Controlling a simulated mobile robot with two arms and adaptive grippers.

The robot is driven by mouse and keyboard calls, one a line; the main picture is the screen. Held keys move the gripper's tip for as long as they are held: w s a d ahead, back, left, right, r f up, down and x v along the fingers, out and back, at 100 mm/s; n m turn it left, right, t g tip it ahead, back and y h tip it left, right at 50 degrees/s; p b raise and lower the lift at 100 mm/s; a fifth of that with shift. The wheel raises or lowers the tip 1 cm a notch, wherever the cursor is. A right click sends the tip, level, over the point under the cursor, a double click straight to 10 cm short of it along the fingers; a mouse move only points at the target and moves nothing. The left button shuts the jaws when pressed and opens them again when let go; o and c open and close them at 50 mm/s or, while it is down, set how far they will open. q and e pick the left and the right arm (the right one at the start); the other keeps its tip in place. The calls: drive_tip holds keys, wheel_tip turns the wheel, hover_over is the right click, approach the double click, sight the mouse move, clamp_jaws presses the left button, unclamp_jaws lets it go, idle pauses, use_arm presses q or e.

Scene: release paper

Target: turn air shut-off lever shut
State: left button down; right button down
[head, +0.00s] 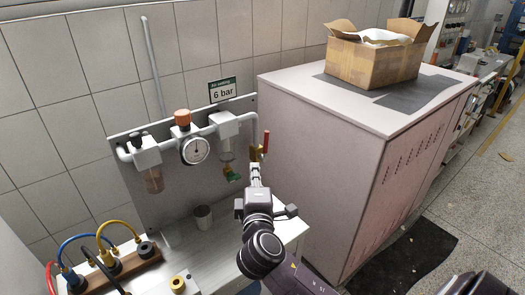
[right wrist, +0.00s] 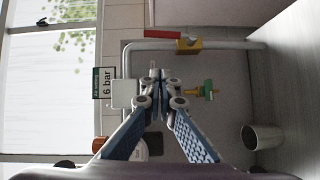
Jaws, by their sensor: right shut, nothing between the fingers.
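The shut-off lever (head: 266,142) is a red handle on a small brass valve (head: 257,154) in the grey pipe at the right end of the air panel. It stands upright, roughly in line with the pipe. My right gripper (head: 255,172) is shut and empty just below the valve in the head view. In the right wrist view the lever (right wrist: 162,33) and brass valve (right wrist: 188,46) show beyond the closed fingertips (right wrist: 167,82), with a visible gap to them. My left gripper is not in view.
The panel carries a gauge (head: 195,150), a filter bowl (head: 153,179) and a green-and-brass fitting (head: 231,174). A grey cup (head: 203,217) stands on the bench (head: 190,243). A large pale cabinet (head: 310,165) with a cardboard box (head: 372,60) rises close to the right of the lever.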

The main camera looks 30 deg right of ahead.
drive_tip(key=w+d+p, duration=0.3)
drive_tip(key=w+d, duration=0.5)
drive_tip(key=w, duration=0.1)
drive_tip(key=shift+d+f, duration=0.25)
drive_tip(key=shift+f, duration=0.2)
drive_tip(key=shift+w+p, duration=0.15)
drive_tip(key=shift+p, duration=0.15)
